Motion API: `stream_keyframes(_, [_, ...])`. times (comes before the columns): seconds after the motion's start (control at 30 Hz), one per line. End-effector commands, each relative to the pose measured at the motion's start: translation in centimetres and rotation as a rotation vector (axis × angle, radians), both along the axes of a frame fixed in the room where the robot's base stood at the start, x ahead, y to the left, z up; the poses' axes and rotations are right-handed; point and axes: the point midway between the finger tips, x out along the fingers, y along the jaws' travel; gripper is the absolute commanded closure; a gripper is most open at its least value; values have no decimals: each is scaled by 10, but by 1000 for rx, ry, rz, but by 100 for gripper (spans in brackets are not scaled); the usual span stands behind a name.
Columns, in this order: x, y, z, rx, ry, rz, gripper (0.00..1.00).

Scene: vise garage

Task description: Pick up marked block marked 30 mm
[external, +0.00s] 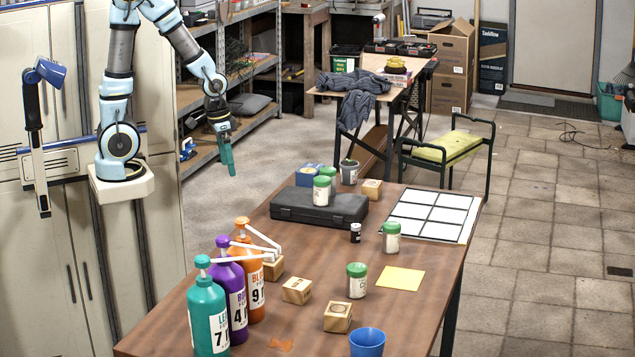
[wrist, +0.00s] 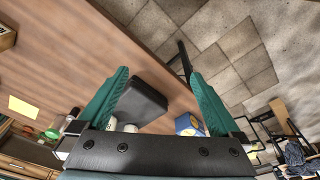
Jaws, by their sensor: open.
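Several wooden blocks stand on the brown table (external: 440,260) in the external view. One block (external: 297,290) is near the middle, another block (external: 338,317) is nearer the front, a third block (external: 273,268) is beside the pump bottles, and a further block (external: 372,189) is at the back. They carry dark markings too small to read, so I cannot tell which is marked 30 mm. My gripper (external: 229,168) is open and empty, high and behind the table's far left edge. Its green fingers (wrist: 158,76) are spread in the wrist view, where part of a wooden block (wrist: 5,38) shows.
Pump bottles in teal (external: 208,312), purple (external: 229,285) and orange (external: 249,280) stand at the front left. A black case (external: 320,208) lies at the back. Green-lidded jars, a yellow sheet (external: 401,279), a blue cup (external: 367,343) and a white grid (external: 431,215) share the table.

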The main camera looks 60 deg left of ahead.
Motion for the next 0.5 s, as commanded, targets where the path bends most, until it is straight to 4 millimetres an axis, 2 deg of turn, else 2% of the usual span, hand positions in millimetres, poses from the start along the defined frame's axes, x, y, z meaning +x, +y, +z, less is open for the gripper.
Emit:
stream_keyframes(0.03, [0, 0, 0, 0, 0, 0, 5])
stream_keyframes(0.17, [0, 0, 0, 0, 0, 0, 18])
stream_keyframes(0.5, [1, 0, 7, 0, -4, 0, 18])
